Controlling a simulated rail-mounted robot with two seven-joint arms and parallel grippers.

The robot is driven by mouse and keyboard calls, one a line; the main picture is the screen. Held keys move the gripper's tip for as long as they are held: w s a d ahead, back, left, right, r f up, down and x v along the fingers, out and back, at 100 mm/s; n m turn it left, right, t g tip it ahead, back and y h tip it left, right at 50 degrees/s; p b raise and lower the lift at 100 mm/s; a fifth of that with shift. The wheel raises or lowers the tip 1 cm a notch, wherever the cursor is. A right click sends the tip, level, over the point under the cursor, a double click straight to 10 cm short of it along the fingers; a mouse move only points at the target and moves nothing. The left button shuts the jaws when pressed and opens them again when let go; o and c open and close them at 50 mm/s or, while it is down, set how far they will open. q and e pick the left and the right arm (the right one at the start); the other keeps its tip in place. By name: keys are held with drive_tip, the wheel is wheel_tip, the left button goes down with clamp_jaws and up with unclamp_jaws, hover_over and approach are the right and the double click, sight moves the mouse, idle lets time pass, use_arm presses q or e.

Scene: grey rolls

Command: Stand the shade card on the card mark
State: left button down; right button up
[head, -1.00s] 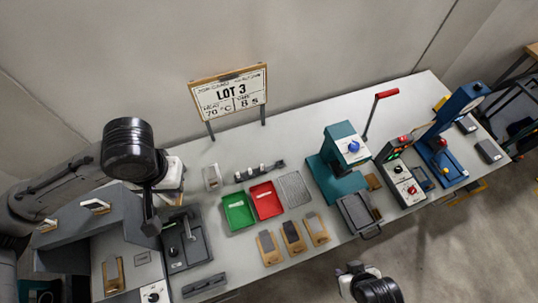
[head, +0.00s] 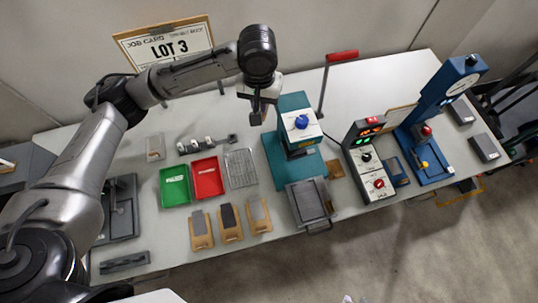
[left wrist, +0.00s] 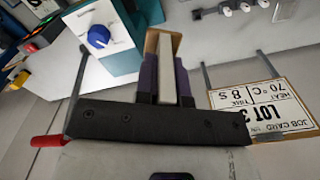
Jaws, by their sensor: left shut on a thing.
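My left gripper (head: 257,112) is above the table, left of the teal press. In the left wrist view its dark fingers (left wrist: 166,85) are shut on a narrow, pale grey piece with a tan edge (left wrist: 165,48), seen nearly edge-on. This may be the shade card; its face is hidden. Three tan boards with grey patches lie near the front edge: a left one (head: 201,230), a middle one (head: 230,222) and a right one (head: 258,214). I cannot make out which spot is the card mark. My right gripper is out of view.
The teal press (head: 290,160) has a red-handled lever (head: 342,56). A control box (head: 370,165) and a blue machine (head: 425,140) stand to its right. Green (head: 174,186) and red (head: 207,178) trays lie left. The LOT 3 board (head: 165,45) stands behind.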

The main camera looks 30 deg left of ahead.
use_arm(q)
drive_tip(key=w+a+f+n+b, duration=0.2)
drive_tip(key=a+f+b, duration=0.2)
drive_tip(key=f+b, duration=0.3)
drive_tip(key=w+a+f+n+b, duration=0.2)
drive_tip(key=f+b, duration=0.5)
drive_tip(key=f, duration=0.9)
drive_tip(key=w+a+f+n+b, duration=0.1)
drive_tip(key=w+a+f+b, duration=0.3)
drive_tip(key=f, duration=0.8)
drive_tip(key=shift+a+n+b, duration=0.4)
drive_tip(key=shift+a+b, duration=0.85)
drive_tip(key=shift+b, duration=0.15)
wheel_tip(320, 180, down, 4)
drive_tip(key=shift+f+b, duration=0.15)
drive_tip(key=shift+b, duration=0.5)
drive_tip(key=shift+s+f, duration=0.1)
drive_tip(key=shift+f, duration=0.4)
drive_tip(key=c, duration=1.2)
unclamp_jaws()
drive_tip(key=shift+f, duration=0.1)
